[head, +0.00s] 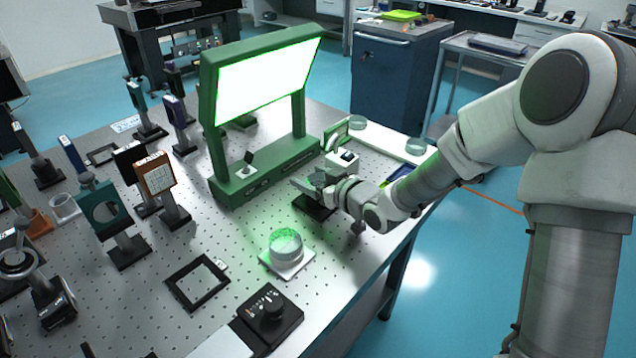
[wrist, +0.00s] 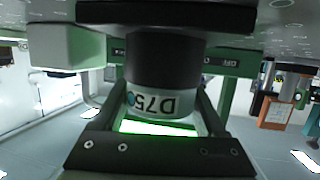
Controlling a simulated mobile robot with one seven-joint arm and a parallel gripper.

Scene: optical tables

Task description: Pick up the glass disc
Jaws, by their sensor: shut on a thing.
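The glass disc (wrist: 163,106) shows in the wrist view as a pale, clear-looking round piece with the marking D75 upside down on its rim. It meets the end of a dark cylindrical stand (wrist: 165,62), whose black base (head: 315,207) lies on the optical table in the head view. I cannot tell whether disc and stand are apart. My gripper (head: 318,181) is above that base, in front of the green frame. In the wrist view my gripper (wrist: 163,96) has one finger on each side of the disc and is shut on it. My gripper hides the disc in the head view.
A green frame with a lit panel (head: 265,80) stands close behind my gripper. A clear round dish (head: 285,245) sits on a white pad in front. Other clear discs (head: 415,146) are on a white tray at the right. Mounted optics (head: 158,178) stand at left.

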